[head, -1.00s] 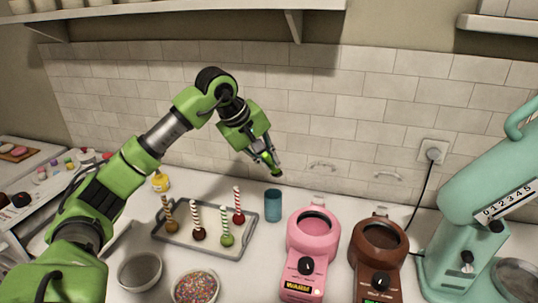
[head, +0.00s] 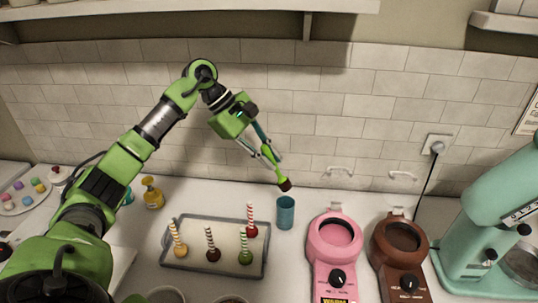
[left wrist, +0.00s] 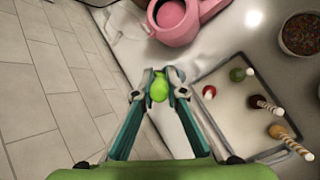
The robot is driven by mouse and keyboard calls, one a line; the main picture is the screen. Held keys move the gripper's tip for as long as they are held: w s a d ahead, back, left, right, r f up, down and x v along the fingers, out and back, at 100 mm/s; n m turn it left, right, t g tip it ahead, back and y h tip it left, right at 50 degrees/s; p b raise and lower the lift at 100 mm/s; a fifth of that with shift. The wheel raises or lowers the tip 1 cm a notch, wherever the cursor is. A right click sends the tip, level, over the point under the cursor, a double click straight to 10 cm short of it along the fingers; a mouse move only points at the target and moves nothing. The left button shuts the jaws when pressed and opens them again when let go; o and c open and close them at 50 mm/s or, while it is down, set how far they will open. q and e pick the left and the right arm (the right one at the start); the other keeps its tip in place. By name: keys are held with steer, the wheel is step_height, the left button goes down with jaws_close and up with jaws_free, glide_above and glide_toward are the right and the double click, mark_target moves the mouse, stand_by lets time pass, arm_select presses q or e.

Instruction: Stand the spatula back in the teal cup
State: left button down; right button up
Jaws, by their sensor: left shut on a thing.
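My left gripper (head: 266,150) is shut on the spatula (head: 272,157), which shows as a bright green piece between the fingers with a dark brown end pointing down and to the right. In the left wrist view, the gripper (left wrist: 157,88) has the green spatula (left wrist: 158,88) between its fingertips, seen nearly end-on. The teal cup (head: 286,213) stands upright on the counter. The spatula's dark end appears just above the cup's rim in the head view, apart from it; the depth between them is hard to tell. My right gripper is not in view.
A grey-rimmed tray (head: 226,272) of cake pops stands left of the cup. A pink melter (head: 334,240) and a brown melter (head: 398,250) stand to its right, then a mint mixer (head: 495,222). The tiled wall (head: 330,110) rises behind.

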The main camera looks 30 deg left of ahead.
arm_select(q)
step_height(320, 180, down, 12)
steer(key=b, duration=0.8)
steer(key=shift+a+r+b, duration=0.15)
steer(key=shift+a+b, duration=0.05)
steer(key=shift+b, duration=0.2)
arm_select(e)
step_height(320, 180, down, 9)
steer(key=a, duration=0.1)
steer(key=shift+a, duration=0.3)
arm_select(q)
steer(key=c, duration=2)
jaws_free()
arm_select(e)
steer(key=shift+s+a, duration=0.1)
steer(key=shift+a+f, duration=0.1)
arm_select(q)
steer(key=v, duration=1.2)
